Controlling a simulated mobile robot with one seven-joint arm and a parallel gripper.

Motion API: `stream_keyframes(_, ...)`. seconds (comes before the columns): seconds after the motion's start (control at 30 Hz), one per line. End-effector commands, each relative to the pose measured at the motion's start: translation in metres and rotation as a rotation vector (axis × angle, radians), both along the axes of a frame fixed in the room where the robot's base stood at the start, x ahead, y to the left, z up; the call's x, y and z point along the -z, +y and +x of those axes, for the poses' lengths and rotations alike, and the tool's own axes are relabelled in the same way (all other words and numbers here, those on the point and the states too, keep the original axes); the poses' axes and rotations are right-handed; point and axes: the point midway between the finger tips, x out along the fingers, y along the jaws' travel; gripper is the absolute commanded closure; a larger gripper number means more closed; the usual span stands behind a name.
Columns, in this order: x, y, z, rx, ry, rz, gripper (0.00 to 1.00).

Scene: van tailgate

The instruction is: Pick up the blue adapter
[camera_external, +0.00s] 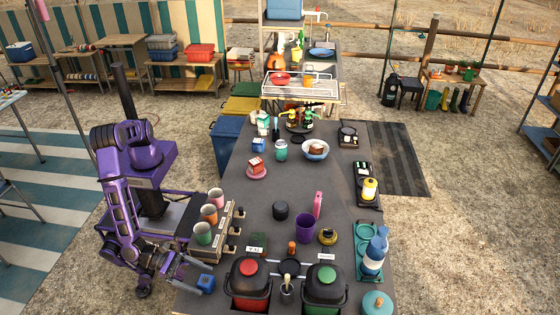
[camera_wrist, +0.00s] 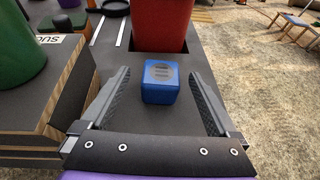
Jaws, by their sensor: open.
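The blue adapter (camera_wrist: 158,84) is a small blue cube with a grey top marked by dark slots. In the wrist view it sits on the dark counter, centred between the spread fingers of my gripper (camera_wrist: 158,95). Free counter shows between the cube and each finger. In the external view the blue adapter (camera_external: 206,282) sits near the counter's front left edge, and my gripper (camera_external: 190,272) reaches to it from the left. My gripper is open and holds nothing.
The counter edge is close on the right in the wrist view.

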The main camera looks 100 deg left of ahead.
Motion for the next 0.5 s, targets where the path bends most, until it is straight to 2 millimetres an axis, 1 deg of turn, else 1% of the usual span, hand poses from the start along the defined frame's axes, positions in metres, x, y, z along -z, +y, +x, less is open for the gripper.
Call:
stream_keyframes(0.17,0.005,-0.001,0.014,-0.002,0.000,0.001,0.05)
stream_keyframes(0.3,0.012,-0.003,0.035,-0.002,-0.001,0.001,0.05)
stream_keyframes(0.4,0.017,-0.005,0.046,-0.002,0.000,0.000,0.05)
stream_keyframes(0.5,0.019,-0.005,0.050,-0.001,0.000,-0.001,0.05)
